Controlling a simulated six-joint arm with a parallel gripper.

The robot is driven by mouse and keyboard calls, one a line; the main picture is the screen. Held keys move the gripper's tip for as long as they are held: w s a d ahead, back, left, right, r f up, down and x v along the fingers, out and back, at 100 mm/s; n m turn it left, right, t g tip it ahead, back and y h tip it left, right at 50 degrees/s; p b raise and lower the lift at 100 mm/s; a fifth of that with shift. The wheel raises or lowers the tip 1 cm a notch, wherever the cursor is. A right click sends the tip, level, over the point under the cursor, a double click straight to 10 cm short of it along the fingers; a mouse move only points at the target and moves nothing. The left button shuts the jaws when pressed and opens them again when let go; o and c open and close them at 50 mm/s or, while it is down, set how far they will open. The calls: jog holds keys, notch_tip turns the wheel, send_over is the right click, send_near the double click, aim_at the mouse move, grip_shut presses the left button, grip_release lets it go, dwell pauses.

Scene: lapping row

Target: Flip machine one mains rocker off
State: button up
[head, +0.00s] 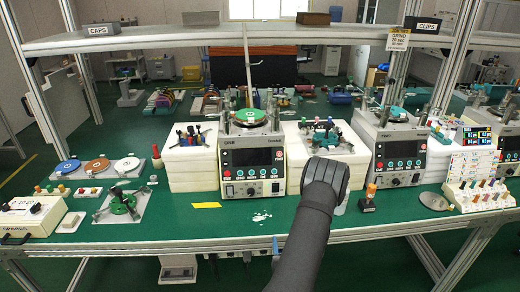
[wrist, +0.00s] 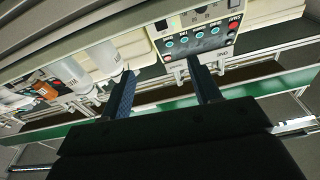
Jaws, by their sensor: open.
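Machine one (head: 252,158) stands left of centre on the green bench in the head view. In the head view my wrist hides the fingers, right of machine one.
Machine two (head: 398,155) stands to the right. White bottles (wrist: 72,75) and an orange item (wrist: 45,88) show beside the panel in the wrist view. An orange-topped stand (head: 369,198) is right of my wrist.

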jog(key=w+m, duration=0.1)
jog(key=w+r+m, duration=0.1)
jog(key=m, duration=0.1)
jog(key=shift+w+r+g, duration=0.1)
jog(key=shift+r+g, duration=0.05)
jog(key=shift+g, duration=0.15)
jog(key=c, duration=1.1)
jog(key=shift+w+r+m+y, duration=0.25)
jog(key=shift+w+m+y, duration=0.05)
jog(key=shift+m, duration=0.3)
grip_shut()
jog(key=w+r+m, duration=0.1)
jog(key=m, duration=0.2)
jog(key=w+r+m+g, duration=0.1)
jog(key=w+m, duration=0.1)
jog(key=m, duration=0.1)
jog(key=w+r+m+g, duration=0.1)
jog(key=m, duration=0.2)
jog(key=shift+w+m, duration=0.2)
jog(key=shift+m, duration=0.1)
jog(key=shift+w+a+r+m+g, duration=0.1)
jog(key=shift+w+r+m+g, duration=0.15)
jog(key=shift+m, duration=0.65)
jog(key=shift+w+r+m+g, duration=0.15)
jog(key=shift+w+r+m, duration=0.15)
jog(key=shift+m, duration=0.6)
